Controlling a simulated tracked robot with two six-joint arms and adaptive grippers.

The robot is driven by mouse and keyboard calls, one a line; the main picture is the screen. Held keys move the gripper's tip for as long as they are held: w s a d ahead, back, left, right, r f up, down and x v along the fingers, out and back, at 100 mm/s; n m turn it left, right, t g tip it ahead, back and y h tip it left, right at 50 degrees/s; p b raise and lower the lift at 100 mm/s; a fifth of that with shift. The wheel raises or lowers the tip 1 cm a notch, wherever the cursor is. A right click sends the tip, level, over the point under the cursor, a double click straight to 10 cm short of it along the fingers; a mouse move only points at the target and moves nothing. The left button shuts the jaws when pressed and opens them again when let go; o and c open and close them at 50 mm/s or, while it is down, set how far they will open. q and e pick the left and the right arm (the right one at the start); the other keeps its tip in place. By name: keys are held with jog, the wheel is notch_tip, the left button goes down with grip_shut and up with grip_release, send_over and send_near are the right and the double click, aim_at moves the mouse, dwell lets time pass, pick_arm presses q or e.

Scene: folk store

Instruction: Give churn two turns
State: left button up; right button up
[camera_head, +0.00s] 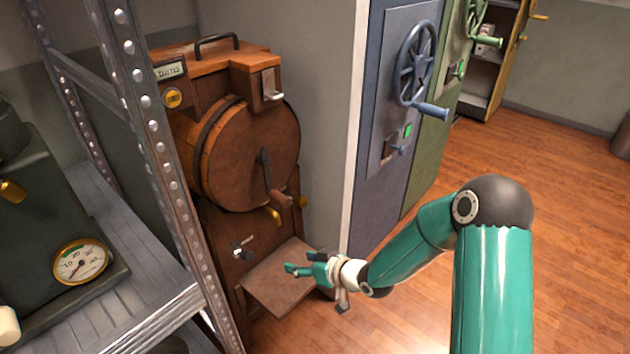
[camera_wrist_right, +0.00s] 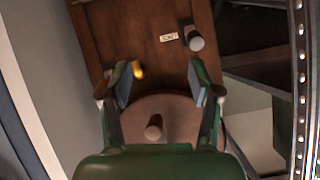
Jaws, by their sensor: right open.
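The churn is a brown wooden barrel (camera_head: 240,150) on its side in a wooden cabinet. Its crank handle (camera_head: 280,199) hangs below the hub on the drum's front face. My right gripper (camera_head: 313,287) is open and empty, in front of and below the crank, over the cabinet's lower wooden ledge (camera_head: 275,285). In the right wrist view, my open fingers (camera_wrist_right: 160,85) spread before the cabinet front, and the round drum with the handle's knob (camera_wrist_right: 154,127) shows between their bases. The handle is apart from the fingertips. My left gripper is out of view.
A metal shelf post (camera_head: 150,130) stands close on the left, with a gauge (camera_head: 80,262). A blue cabinet with a handwheel (camera_head: 415,65) stands right.

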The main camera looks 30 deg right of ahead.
aim_at(287, 201)
jog(key=w+d+r+n+t+p, duration=0.1)
jog(key=d+r+p, duration=0.1)
jog(key=r, duration=0.5)
jog(key=w+d+r+n+t+p, duration=0.1)
jog(key=w+d+r, duration=0.1)
jog(key=r, duration=0.5)
jog(key=shift+t+y, duration=0.3)
jog(key=b+x, duration=0.1)
jog(key=x, duration=0.9)
jog(key=shift+w+d+f, duration=0.1)
jog(key=shift+w+f, duration=0.05)
jog(key=shift+f, duration=0.05)
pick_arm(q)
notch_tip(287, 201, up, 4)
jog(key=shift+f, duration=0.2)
pick_arm(e)
jog(key=shift+w, duration=0.1)
jog(key=c, duration=1)
jog(key=shift+o, duration=0.2)
